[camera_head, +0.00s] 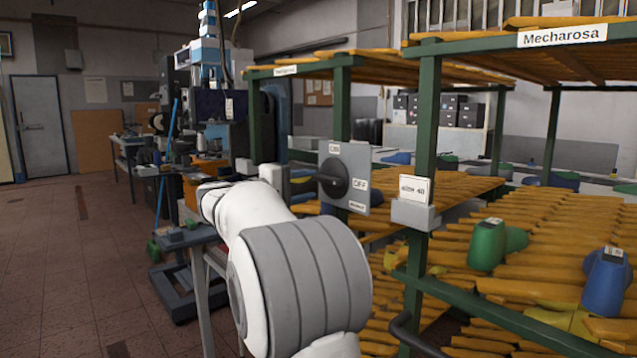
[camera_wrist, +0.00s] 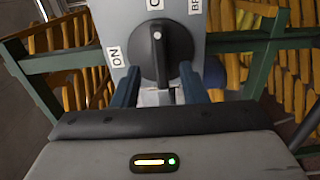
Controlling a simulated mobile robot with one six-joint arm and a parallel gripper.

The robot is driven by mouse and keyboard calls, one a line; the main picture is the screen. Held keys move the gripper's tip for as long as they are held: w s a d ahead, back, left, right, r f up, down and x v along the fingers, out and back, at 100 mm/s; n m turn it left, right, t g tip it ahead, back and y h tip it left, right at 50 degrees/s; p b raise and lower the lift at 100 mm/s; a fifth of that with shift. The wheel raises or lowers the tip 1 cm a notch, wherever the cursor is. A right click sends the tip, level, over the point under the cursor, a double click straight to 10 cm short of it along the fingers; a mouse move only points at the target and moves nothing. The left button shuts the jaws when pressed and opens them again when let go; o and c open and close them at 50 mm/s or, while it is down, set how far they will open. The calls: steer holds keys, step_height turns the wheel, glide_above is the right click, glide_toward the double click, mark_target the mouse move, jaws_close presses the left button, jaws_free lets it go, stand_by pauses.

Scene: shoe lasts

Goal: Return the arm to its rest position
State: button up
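My gripper (camera_wrist: 158,72) is open in the wrist view. Its two blue fingers stand apart, one on each side of the near end of a black rotary knob (camera_wrist: 160,50), with visible gaps. The knob sits on a grey switch panel (camera_wrist: 196,45), fixed by the green rack; the knob also shows in the head view (camera_head: 333,178). Its pointer lies toward the OFF label. My white and grey arm (camera_head: 300,280) reaches forward in the head view, left of the panel.
A green-framed rack (camera_head: 424,140) with yellow slatted shelves fills the right side. It holds a green shoe last (camera_head: 487,245) and a blue shoe last (camera_head: 606,283). A small grey-topped table (camera_head: 187,238) and machinery stand beyond my arm at left. The tiled floor (camera_head: 75,270) is open farther left.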

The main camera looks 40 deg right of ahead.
steer(key=shift+s+a, duration=0.1)
steer(key=shift+a, duration=1.15)
steer(key=s+a+f+y+p, duration=0.4)
steer(key=s+a+y+p, duration=0.5)
steer(key=s+a, duration=0.3)
steer(key=s+a+f+t+y+p, duration=0.1)
steer(key=s+a+f+y+p, duration=0.4)
steer(key=s+a+y+p, duration=0.4)
steer(key=s+a+p, duration=0.3)
steer(key=s+a, duration=0.1)
steer(key=s, duration=0.1)
steer(key=shift+s+a+m, duration=0.15)
steer(key=shift+a+m, duration=0.15)
steer(key=shift+m, duration=0.1)
